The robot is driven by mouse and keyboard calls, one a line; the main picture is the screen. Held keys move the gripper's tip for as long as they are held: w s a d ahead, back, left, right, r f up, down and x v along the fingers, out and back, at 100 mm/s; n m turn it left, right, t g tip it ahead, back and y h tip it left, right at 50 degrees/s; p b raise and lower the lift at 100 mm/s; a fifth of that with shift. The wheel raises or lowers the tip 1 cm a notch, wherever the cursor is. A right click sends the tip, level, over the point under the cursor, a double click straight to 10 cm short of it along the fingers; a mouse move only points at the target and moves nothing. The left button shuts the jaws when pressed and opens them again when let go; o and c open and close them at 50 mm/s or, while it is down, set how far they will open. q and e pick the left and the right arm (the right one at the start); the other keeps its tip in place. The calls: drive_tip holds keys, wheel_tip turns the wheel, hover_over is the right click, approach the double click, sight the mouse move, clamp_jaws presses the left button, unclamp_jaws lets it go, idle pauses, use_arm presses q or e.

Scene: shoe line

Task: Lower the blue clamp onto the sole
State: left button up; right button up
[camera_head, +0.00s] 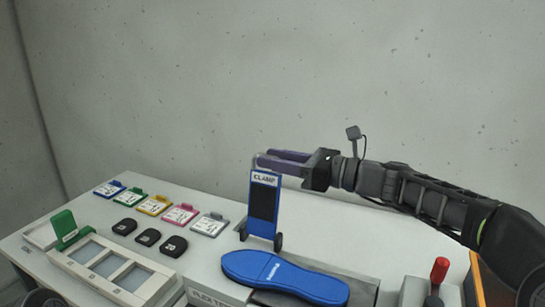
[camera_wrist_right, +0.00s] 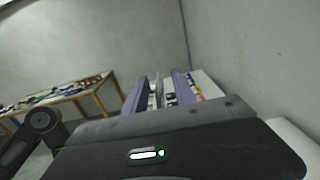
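The blue clamp (camera_head: 264,207) stands upright in the head view, with a dark panel and a "CLAMP" label at its top. The blue sole (camera_head: 285,277) lies flat in front of the clamp's foot, its toe end to the left. My right gripper (camera_head: 262,157) is level with the clamp's top, just above and behind its label. Its two purple fingers are apart, and they also show apart in the right wrist view (camera_wrist_right: 158,88). I cannot tell whether a finger touches the clamp. My left gripper does not show.
Several coloured cards (camera_head: 154,205) and black pads (camera_head: 148,237) lie on the white table (camera_head: 330,222) at left. A tray (camera_head: 108,266) with a green upright flap (camera_head: 65,229) stands front left. A red-knobbed lever (camera_head: 439,271) stands front right. A wall is behind.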

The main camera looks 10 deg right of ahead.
drive_tip(key=shift+w+a, duration=0.2)
drive_tip(key=shift+a, duration=0.1)
clamp_jaws()
drive_tip(key=shift+d, duration=0.1)
idle(1.2)
